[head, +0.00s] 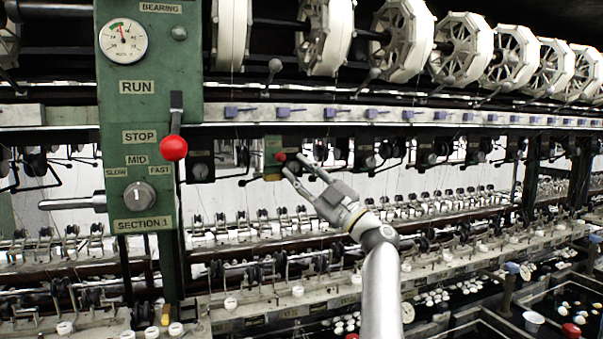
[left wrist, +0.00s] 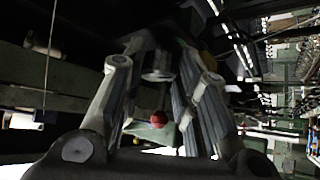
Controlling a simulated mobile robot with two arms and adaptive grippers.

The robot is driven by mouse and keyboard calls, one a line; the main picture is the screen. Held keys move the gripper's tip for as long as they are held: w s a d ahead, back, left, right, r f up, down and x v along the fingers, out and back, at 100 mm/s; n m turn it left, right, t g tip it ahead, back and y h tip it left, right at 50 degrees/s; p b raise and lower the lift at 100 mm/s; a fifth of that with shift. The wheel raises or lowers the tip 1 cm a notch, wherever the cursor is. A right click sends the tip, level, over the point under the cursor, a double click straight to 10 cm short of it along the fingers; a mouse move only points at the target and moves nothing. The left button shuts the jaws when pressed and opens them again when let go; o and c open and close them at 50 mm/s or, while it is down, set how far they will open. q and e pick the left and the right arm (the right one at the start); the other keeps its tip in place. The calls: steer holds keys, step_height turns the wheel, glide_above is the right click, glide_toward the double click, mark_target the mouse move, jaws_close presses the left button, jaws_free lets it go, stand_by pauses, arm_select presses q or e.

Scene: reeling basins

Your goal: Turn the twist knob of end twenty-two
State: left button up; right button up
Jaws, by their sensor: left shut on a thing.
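My left gripper (head: 296,165) reaches in from the lower right of the head view. Its fingertips are at a small unit on the rail, beside a green plate (head: 270,148) with a red ball (head: 280,157). In the left wrist view, the fingers (left wrist: 158,68) close around a small dark, round knob (left wrist: 157,74). The red ball (left wrist: 157,118) shows below the knob, between the fingers and apart from them. The knob is mostly hidden behind the fingers in the head view. No end number is readable at this unit. My right gripper is not in view.
A green control post (head: 150,90) with a gauge, a red-ended lever (head: 174,147) and a speed dial (head: 138,196) stands at the left. White reels (head: 403,38) run along the top. Rows of thread guides (head: 262,221) and basins lie below the arm.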

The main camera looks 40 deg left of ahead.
arm_select(q)
steer(key=o, duration=1)
steer(key=shift+o, duration=0.2)
